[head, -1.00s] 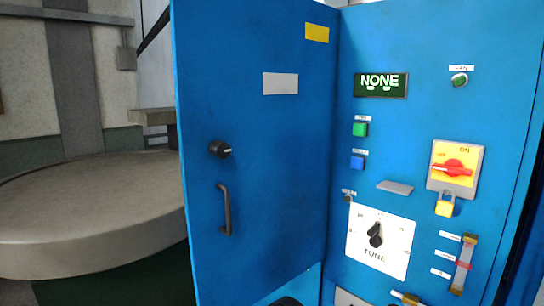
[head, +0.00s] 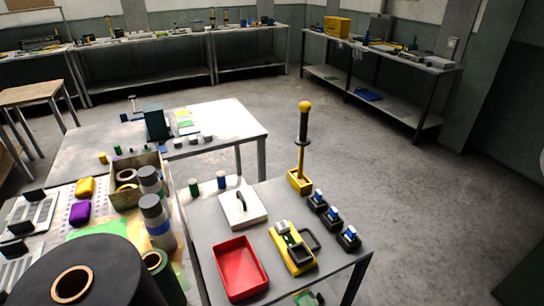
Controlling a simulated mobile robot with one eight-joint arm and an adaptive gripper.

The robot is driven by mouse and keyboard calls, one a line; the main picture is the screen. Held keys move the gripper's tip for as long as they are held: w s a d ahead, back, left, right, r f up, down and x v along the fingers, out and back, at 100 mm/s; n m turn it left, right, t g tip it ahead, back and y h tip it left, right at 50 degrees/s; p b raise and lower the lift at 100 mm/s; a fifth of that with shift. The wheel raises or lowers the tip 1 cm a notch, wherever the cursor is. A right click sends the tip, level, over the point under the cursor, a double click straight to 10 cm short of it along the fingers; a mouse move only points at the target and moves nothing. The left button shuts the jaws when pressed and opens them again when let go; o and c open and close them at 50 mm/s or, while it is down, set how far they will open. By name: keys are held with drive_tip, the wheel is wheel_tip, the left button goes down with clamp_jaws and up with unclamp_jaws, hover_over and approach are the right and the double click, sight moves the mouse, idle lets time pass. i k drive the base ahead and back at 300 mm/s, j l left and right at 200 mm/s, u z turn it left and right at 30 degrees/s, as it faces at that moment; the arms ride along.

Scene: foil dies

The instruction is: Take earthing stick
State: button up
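A stick with a yellow ball top and a black grip (head: 303,124), which looks like the earthing stick, stands upright in a yellow holder (head: 300,182). The holder is at the far right edge of a small grey table (head: 213,248). The stick's lower end is hidden in the holder. My gripper is not in view.
A red tray (head: 240,268), a yellow meter-like device (head: 291,247), a white plate with a handle (head: 243,207) and several small black-and-blue items (head: 332,218) share the table. A crowded bench with bottles (head: 157,222) adjoins on the left. Floor (head: 420,220) to the right is clear.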

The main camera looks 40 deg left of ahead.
sight(301, 141)
drive_tip(key=u, duration=1.55)
drive_tip(key=i+l+u, duration=0.1)
drive_tip(key=l, duration=0.25)
drive_tip(key=i+l+u, duration=0.1)
drive_tip(key=i+l, duration=0.2)
drive_tip(key=i+l+u, duration=0.1)
drive_tip(key=l, duration=0.4)
drive_tip(key=i+l+u, duration=0.15)
drive_tip(key=l, duration=0.25)
drive_tip(key=i+l+u, duration=0.1)
drive_tip(key=i+l, duration=0.15)
drive_tip(key=l, duration=0.15)
drive_tip(key=i+l+u, duration=0.1)
drive_tip(key=l, duration=0.35)
drive_tip(key=i+l+u, duration=0.1)
drive_tip(key=l, duration=0.3)
